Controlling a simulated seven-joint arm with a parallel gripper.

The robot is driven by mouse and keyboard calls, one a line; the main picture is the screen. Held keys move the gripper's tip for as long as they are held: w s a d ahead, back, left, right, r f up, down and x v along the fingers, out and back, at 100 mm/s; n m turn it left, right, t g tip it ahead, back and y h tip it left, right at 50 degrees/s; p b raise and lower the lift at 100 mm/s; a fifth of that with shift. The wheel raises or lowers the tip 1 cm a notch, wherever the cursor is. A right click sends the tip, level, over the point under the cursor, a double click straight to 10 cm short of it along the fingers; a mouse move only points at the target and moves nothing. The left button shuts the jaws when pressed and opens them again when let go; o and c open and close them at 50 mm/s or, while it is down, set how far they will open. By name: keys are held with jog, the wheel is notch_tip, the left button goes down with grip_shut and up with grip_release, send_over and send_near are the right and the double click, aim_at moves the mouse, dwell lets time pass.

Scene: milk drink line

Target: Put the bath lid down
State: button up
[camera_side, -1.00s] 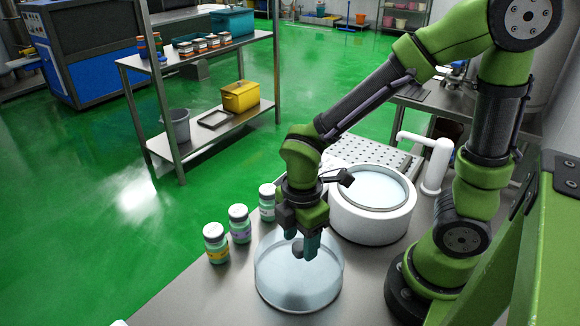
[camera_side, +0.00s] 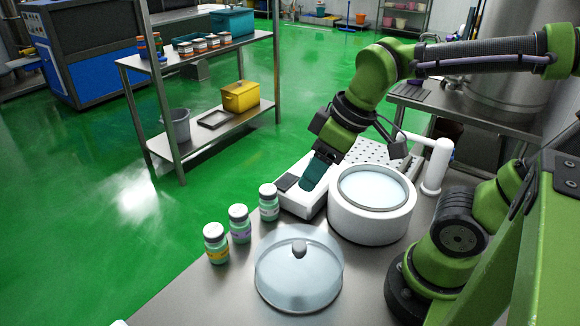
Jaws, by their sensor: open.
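The clear bath lid (camera_side: 298,275) with its grey knob (camera_side: 299,248) rests on the metal table at the front. The round white bath (camera_side: 372,226) stands behind it to the right, uncovered, with pale liquid (camera_side: 372,188) inside. My gripper (camera_side: 314,178) is open, apart from the lid, up and behind it, over a white device beside the bath. The jaws look empty, though their far side is hidden.
Several capped bottles, with yellow (camera_side: 216,243), purple (camera_side: 240,224) and white (camera_side: 268,203) tones, stand left of the lid. The low white device (camera_side: 298,200) sits behind them. A white tap-like post (camera_side: 436,168) stands right of the bath. The table (camera_side: 200,296) is bare at front left.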

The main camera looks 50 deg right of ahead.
jog(key=m+t, duration=0.1)
jog(key=m, duration=0.1)
jog(key=d+r+m+t, duration=0.1)
jog(key=m, duration=0.1)
jog(key=d+r+m, duration=0.1)
jog(key=m, duration=0.2)
jog(key=shift+s+d+t, duration=0.2)
jog(key=shift+t, duration=0.2)
